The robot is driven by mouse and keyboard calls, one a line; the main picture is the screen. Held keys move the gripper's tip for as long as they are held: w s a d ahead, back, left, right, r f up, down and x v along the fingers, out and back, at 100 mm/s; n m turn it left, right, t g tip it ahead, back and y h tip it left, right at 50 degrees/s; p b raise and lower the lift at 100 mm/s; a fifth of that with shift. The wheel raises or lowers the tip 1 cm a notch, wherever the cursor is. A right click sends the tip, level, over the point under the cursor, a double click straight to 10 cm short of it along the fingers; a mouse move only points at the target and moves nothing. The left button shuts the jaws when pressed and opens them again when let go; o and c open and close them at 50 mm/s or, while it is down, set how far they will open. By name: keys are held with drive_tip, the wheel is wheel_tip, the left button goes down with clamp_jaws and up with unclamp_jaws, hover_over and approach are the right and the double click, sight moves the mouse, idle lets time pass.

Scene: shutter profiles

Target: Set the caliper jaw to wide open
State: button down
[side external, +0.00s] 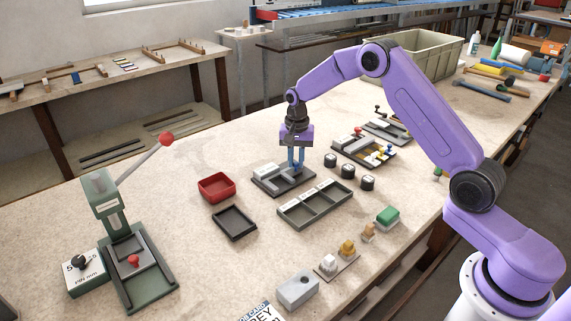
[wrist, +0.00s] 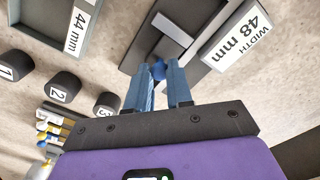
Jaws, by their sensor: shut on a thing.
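The caliper is a dark, low base (side external: 268,186) with grey bars on it, near the middle of the bench in the side view. In the wrist view its grey bars (wrist: 172,30) show at the top, beside a white plate (wrist: 245,38) reading "WIDTH 48 mm". My gripper (side external: 295,168), with blue fingers, points down over the caliper. The fingers partly hide the knob, and the exact jaw gap is hard to tell.
A compartment tray (side external: 316,208) lies just in front, with black numbered buttons (side external: 348,171) to the right. A red bin (side external: 216,187) and a dark tray (side external: 234,222) are to the left. A green lever press (side external: 125,250) stands at far left.

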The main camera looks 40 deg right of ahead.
drive_tip(key=shift+d, duration=1.75)
drive_tip(key=c, duration=1)
unclamp_jaws()
drive_tip(key=shift+d, duration=0.1)
drive_tip(key=shift+a, duration=0.2)
drive_tip(key=shift+r, duration=0.35)
wheel_tip(320, 180, up, 17)
drive_tip(key=shift+f, duration=0.1)
